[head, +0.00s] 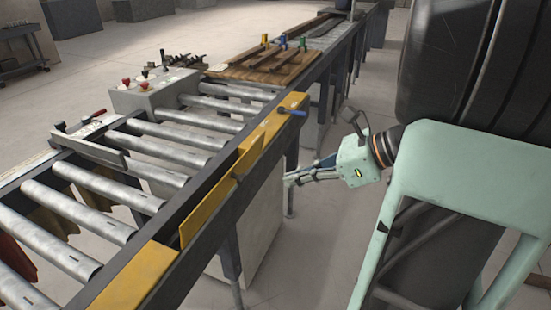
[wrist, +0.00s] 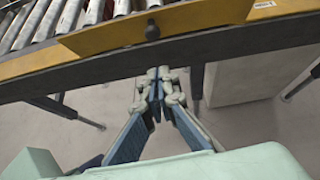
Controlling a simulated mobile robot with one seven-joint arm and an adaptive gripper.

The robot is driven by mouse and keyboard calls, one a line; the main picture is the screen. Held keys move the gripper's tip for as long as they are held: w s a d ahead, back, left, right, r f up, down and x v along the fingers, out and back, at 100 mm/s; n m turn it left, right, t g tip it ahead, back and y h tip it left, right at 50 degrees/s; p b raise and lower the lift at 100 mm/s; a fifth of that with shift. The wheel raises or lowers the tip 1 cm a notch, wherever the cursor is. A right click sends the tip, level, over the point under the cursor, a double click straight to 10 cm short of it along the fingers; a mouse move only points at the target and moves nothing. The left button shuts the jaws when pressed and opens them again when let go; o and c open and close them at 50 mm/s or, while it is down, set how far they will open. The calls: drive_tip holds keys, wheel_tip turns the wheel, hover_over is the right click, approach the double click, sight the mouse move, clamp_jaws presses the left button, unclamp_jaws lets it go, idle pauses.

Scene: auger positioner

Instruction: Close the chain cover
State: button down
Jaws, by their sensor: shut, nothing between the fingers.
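The chain cover appears to be the yellow panel (head: 208,212) along the near side of the roller conveyor. It sits at an angle to the fixed yellow sections at either end, with a dark gap along its inner edge. In the wrist view a yellow strip (wrist: 110,36) with a small dark knob (wrist: 152,30) crosses the top; I cannot tell exactly which part of it is the cover. My gripper (head: 287,180) is shut and empty, to the right of the conveyor's side and apart from the cover. Its closed fingertips (wrist: 159,73) show below the conveyor's dark side rail in the wrist view.
The conveyor's dark legs (head: 231,255) and a pale box (head: 258,235) stand under the rail. A blue handle (head: 292,111) sticks out from the farther yellow section. A grey control box (head: 150,95) and wooden boards (head: 262,65) are beyond. Open floor lies right of the conveyor.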

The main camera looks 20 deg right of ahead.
drive_tip(key=w+a+f, duration=0.2)
drive_tip(key=w+a, duration=0.3)
drive_tip(key=a, duration=0.1)
drive_tip(key=shift+w+a+f, duration=0.25)
drive_tip(key=shift+w, duration=0.1)
drive_tip(key=shift+r, duration=0.15)
drive_tip(key=shift+w+a+r+h+p, duration=0.15)
drive_tip(key=shift+h+p, duration=0.15)
drive_tip(key=shift+p, duration=0.55)
